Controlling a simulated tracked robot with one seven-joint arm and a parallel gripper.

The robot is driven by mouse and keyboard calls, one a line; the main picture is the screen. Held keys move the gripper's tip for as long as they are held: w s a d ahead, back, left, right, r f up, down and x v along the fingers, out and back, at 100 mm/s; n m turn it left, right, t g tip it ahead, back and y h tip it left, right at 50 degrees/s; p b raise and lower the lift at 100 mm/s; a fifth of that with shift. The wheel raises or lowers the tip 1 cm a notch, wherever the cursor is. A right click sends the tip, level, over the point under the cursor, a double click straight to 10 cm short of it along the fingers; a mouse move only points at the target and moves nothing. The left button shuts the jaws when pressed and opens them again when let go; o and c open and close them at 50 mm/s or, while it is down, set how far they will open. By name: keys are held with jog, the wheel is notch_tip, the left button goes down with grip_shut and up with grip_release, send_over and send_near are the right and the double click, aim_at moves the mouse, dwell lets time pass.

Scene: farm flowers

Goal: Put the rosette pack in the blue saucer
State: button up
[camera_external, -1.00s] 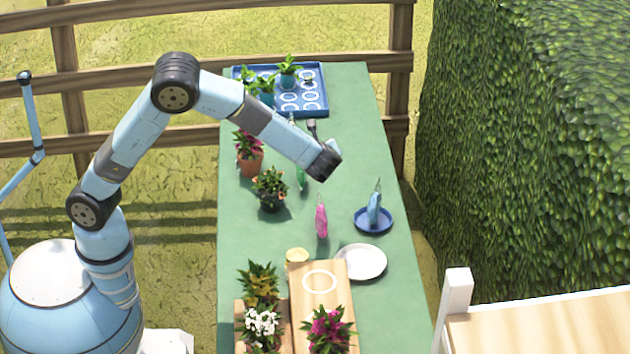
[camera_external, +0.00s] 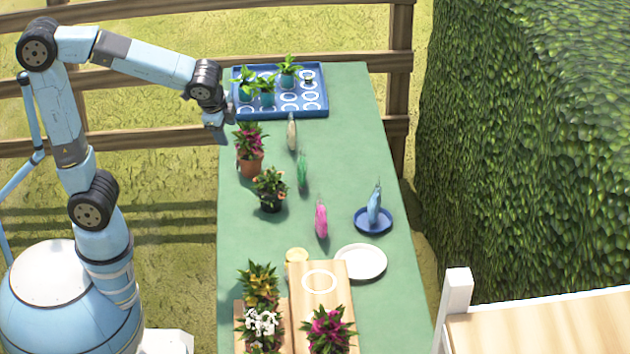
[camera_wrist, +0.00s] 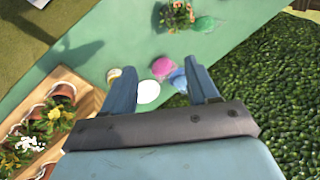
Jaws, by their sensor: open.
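The blue saucer (camera_external: 361,226) sits at the right side of the green table, with an upright blue pack (camera_external: 374,206) standing in it. In the wrist view, the blue saucer (camera_wrist: 181,85) is between the fingers, small and far off. A pink pack (camera_external: 321,220), a green pack (camera_external: 302,173) and a beige pack (camera_external: 292,133) stand in a line on the table. I cannot read which one is the rosette pack. My gripper (camera_external: 217,132) is open and empty over the table's left edge, well away from the packs; its fingers (camera_wrist: 163,88) are spread in the wrist view.
Potted flowers (camera_external: 250,150) and (camera_external: 270,188) stand near my gripper. A blue tray (camera_external: 318,112) with seedlings is at the back. A white plate (camera_external: 361,263), wooden board (camera_external: 335,268) and flower box (camera_external: 240,312) are in front. The table's right back is clear.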

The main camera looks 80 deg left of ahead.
jog(key=s+d+r+n+t+h, duration=0.1)
jog(key=s+d+n+h, duration=0.1)
jog(key=s+d, duration=0.2)
jog(key=s+d+r+n+t+h, duration=0.1)
jog(key=s+d, duration=0.3)
jog(key=s, duration=0.7)
jog(key=shift+s+n+t+h, duration=0.25)
jog(key=shift+n+t+h, duration=0.15)
jog(key=shift+n+t, duration=0.2)
